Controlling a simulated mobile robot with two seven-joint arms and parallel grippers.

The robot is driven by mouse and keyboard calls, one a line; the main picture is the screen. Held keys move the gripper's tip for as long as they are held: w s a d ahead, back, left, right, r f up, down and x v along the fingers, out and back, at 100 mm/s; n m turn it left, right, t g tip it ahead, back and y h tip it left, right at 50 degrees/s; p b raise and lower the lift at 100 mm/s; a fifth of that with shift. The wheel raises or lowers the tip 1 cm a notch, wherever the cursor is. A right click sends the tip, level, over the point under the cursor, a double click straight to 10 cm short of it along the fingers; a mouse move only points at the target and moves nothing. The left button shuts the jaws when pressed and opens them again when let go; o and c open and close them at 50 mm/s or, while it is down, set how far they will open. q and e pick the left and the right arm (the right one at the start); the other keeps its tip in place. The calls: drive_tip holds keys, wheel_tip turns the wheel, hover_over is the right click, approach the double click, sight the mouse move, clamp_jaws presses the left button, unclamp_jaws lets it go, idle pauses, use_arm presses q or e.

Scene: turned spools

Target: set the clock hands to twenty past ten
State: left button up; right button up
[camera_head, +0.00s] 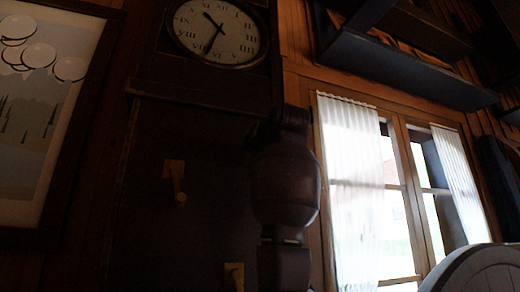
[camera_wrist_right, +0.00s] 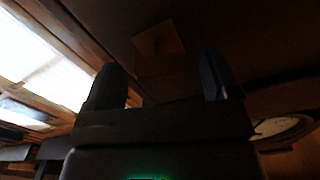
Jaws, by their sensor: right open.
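The clock face (camera_head: 217,32) is at the top of the head view, pale with dark numerals. One hand points up and left near ten or eleven, the other points down near six. The dial's edge also shows at the right of the wrist view (camera_wrist_right: 283,127). My right gripper (camera_head: 266,126) is dark and hard to make out below the clock, apart from the dial. The wrist view shows its two fingers (camera_wrist_right: 160,85) spread and empty, with a brass fitting (camera_wrist_right: 160,42) beyond the gap. My left gripper is not in view.
The dark clock case carries brass fittings, one at mid-height (camera_head: 175,182) and one lower down (camera_head: 235,275). A framed picture (camera_head: 45,110) hangs at left. A bright curtained window (camera_head: 375,190) is at right, with dark shelves (camera_head: 405,60) above. A pale rounded chair back (camera_head: 475,270) stands bottom right.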

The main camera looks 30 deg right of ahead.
drive_tip(key=c, duration=0.9)
use_arm(q)
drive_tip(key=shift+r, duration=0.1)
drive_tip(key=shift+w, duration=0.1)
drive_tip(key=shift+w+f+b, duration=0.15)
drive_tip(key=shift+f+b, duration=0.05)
drive_tip(key=shift+b, duration=0.2)
use_arm(e)
drive_tip(key=shift+n, duration=7.5)
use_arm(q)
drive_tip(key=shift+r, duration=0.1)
use_arm(e)
drive_tip(key=o, duration=0.9)
